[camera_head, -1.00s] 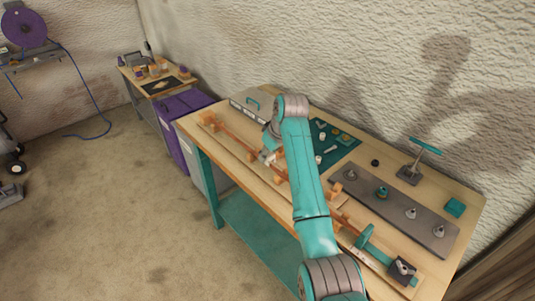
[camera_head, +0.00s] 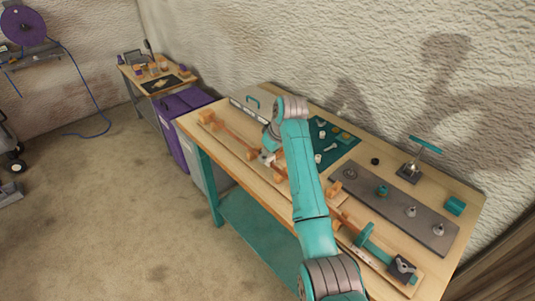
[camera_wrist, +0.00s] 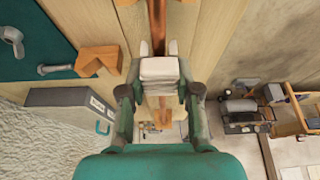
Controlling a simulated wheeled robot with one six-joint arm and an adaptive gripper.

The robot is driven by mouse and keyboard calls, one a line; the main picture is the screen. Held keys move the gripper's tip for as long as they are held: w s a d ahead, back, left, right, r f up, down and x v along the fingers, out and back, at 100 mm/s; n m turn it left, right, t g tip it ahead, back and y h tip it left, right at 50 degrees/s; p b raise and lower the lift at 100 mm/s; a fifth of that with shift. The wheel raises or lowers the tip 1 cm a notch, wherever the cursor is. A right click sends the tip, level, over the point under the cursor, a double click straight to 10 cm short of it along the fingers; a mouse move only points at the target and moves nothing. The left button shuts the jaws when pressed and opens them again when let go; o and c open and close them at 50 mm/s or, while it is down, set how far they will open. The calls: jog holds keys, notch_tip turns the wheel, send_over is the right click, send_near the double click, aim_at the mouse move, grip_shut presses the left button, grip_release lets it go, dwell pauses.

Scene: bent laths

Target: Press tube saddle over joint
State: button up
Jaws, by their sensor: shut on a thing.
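My gripper (camera_wrist: 160,92) is shut on a pale, white block-like piece (camera_wrist: 160,70), which appears to be the tube saddle. Two pale prongs stick out from its far end, one on each side of a copper-coloured tube (camera_wrist: 157,25). The piece lies over the tube's line; I cannot tell whether it touches the tube. The joint is not clearly visible; the piece and gripper cover that stretch. In the head view my gripper (camera_head: 267,157) is low over the left part of the bench, beside the tube (camera_head: 234,137), partly hidden by my arm.
The wooden bench (camera_head: 190,123) carries orange blocks along the tube, a teal mat (camera_head: 345,137) with small parts, and a grey plate (camera_head: 395,208) with fittings. A grey box (camera_wrist: 75,112) stands near my gripper. A teal-handled tool (camera_head: 410,170) stands upright at the back.

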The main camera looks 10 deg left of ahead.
jog(key=shift+f, duration=0.75)
dwell(0.6)
jog(key=o, duration=1)
jog(key=shift+r, duration=3.55)
